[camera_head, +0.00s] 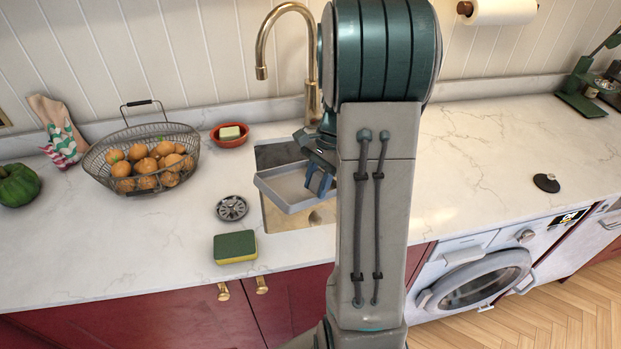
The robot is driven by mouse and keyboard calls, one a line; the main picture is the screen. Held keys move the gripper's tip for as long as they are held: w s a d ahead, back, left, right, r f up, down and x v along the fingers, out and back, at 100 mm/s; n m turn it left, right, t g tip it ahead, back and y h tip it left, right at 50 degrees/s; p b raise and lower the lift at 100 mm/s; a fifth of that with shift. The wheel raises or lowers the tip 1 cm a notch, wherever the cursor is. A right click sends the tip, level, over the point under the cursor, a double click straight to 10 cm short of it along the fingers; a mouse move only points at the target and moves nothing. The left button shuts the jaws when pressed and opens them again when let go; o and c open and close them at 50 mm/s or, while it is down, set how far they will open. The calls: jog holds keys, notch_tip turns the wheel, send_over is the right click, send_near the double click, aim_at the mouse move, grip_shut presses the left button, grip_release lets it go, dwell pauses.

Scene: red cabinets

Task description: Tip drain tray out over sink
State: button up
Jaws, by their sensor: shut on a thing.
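The drain tray (289,187) is a shallow light-grey tray with raised walls. It is held above the sink (278,153), roughly level with a slight tilt. My gripper (322,181) is shut on the tray's right side, with blue fingers at its wall. My arm hides the tray's far right part and the right part of the sink. I cannot tell whether the tray holds any liquid. The brass faucet (262,45) curves up behind the sink, partly behind my arm.
A wire basket of round orange-brown produce (145,166), a red dish with soap (229,134), a round drain strainer (232,208) and a sponge (235,247) lie left of the sink. A black stopper (546,182) lies right. The counter between my arm and the stopper is clear.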

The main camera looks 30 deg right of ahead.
jog(key=shift+s+d+f+h+b, duration=0.15)
jog(key=shift+f+h+b, duration=0.15)
jog(key=shift+b, duration=0.15)
jog(key=h+b, duration=0.1)
jog(key=a+f+t+h+b, duration=0.1)
jog(key=h+b, duration=0.1)
jog(key=shift+s+a, duration=0.15)
jog(key=shift+a, duration=0.1)
notch_tip(320, 180, up, 7)
jog(key=p, duration=0.5)
jog(key=shift+r, duration=0.2)
